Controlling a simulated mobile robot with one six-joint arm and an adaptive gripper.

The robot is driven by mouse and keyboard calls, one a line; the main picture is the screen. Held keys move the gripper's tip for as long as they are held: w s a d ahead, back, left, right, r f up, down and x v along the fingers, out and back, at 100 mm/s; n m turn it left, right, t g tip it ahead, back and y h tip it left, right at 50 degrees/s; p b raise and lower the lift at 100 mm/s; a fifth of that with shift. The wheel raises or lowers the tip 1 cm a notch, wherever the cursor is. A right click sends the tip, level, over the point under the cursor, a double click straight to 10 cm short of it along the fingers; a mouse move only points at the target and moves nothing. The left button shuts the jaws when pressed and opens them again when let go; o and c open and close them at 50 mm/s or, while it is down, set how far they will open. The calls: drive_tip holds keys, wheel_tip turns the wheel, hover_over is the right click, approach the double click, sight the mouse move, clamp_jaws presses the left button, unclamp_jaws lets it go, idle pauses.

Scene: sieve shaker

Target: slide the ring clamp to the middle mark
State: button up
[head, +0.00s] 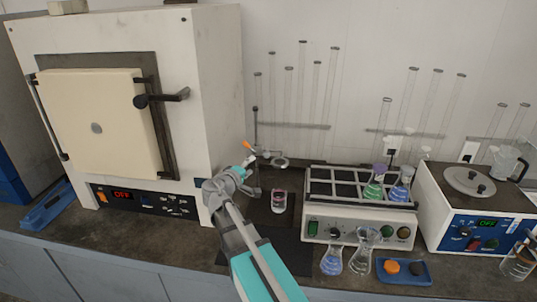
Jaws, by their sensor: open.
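The ring clamp (278,161) sits on a thin upright stand rod (255,125) behind the bench front, right of the furnace. Its ring faces right, and a small orange part (247,145) shows at its left. My gripper (249,162) is open, close to the rod and the clamp's left end. It is too small in the picture to tell whether the fingers touch the clamp or stand around it. I cannot make out the middle mark on the rod.
A beaker with pink contents (279,203) stands below the ring. A large furnace (218,90) rises close at left. A shaker (330,213) with flasks stands at right, with more flasks and a blue tray (420,279) before it. Tall glass tubes stand behind.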

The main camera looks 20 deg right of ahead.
sight(267, 152)
drive_tip(key=x, duration=1.1)
drive_tip(key=shift+w+d+b, duration=0.2)
drive_tip(key=shift+d+b, duration=0.1)
drive_tip(key=shift+b, duration=0.1)
clamp_jaws()
